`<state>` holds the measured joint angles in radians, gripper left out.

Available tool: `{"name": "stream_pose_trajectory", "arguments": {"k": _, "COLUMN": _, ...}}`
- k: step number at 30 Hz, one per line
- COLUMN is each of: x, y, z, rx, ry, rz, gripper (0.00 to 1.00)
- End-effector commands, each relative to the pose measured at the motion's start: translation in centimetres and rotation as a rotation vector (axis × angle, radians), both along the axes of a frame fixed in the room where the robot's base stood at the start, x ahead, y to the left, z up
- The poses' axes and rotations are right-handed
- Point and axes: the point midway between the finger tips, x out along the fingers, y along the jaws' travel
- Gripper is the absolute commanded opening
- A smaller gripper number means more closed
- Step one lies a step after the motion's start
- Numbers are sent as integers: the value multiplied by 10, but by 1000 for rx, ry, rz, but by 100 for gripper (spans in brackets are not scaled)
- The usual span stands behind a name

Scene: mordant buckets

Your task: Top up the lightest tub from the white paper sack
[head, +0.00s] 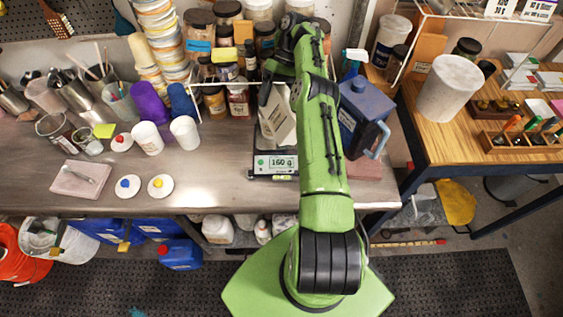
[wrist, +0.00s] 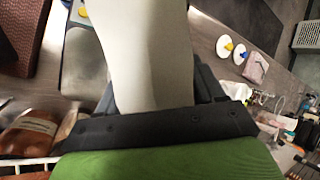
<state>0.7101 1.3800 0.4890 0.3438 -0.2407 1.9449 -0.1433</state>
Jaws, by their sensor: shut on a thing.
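My gripper (head: 274,92) is shut on the white paper sack (head: 281,118) and holds it, tilted, over the digital scale (head: 259,173). The scale's display reads 160 g. In the wrist view the pale sack (wrist: 148,50) fills the middle, between my dark fingers (wrist: 150,88). Whether a tub stands on the scale is hidden by the sack and my arm. Two white tubs, one (head: 147,138) and another (head: 184,132), stand open on the bench left of the scale. I cannot see what is in them or which is lightest.
White lids with a red knob (head: 122,142), a blue knob (head: 127,187) and a yellow knob (head: 160,187) lie at left. A blue jug (head: 364,112) stands right of my arm. Jars crowd the back. The bench front between lids and scale is clear.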

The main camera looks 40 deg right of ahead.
Motion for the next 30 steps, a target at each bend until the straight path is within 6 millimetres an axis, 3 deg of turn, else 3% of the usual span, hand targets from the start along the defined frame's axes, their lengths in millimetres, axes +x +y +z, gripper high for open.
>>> {"name": "stream_pose_trajectory", "arguments": {"k": 30, "x": -5, "y": 15, "z": -4, "rx": 18, "ry": 66, "rz": 17, "gripper": 5}}
